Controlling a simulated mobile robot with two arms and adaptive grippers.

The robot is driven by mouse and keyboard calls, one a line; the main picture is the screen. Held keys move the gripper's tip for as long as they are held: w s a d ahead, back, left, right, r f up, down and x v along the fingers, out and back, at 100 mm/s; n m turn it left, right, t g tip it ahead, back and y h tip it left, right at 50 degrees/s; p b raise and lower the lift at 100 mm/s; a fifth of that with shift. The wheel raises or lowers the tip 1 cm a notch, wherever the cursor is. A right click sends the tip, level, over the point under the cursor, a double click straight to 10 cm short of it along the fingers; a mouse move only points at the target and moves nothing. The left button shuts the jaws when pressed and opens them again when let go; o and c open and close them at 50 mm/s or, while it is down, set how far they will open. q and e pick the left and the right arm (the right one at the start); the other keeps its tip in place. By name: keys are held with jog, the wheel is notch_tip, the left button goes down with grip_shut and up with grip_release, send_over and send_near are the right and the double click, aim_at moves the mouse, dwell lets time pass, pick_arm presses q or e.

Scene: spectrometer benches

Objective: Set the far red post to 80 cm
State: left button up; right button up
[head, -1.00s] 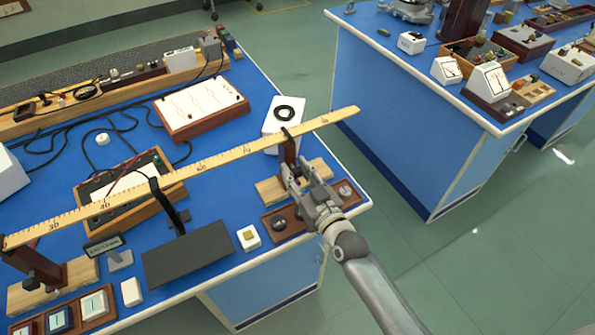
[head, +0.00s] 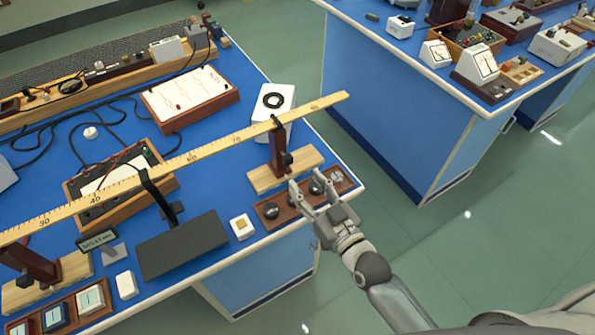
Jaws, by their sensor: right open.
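The far red post (head: 277,152) stands upright on a wooden foot (head: 265,180) near the right end of the long yellow scale (head: 215,147). The clip hides the marks there, so I cannot read the exact value. A dark knob sits on the post's right side. My right gripper (head: 310,190) is open and empty, in front of the foot and over the weight tray, apart from the post. My left gripper is out of view.
A dark tray (head: 265,224) with round weights lies under my right gripper at the bench edge. A white box (head: 285,98) with a black ring stands behind the post. A black panel (head: 182,246) and a nearer red post (head: 30,262) are to the left.

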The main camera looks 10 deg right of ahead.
jog(key=shift+v, duration=1.45)
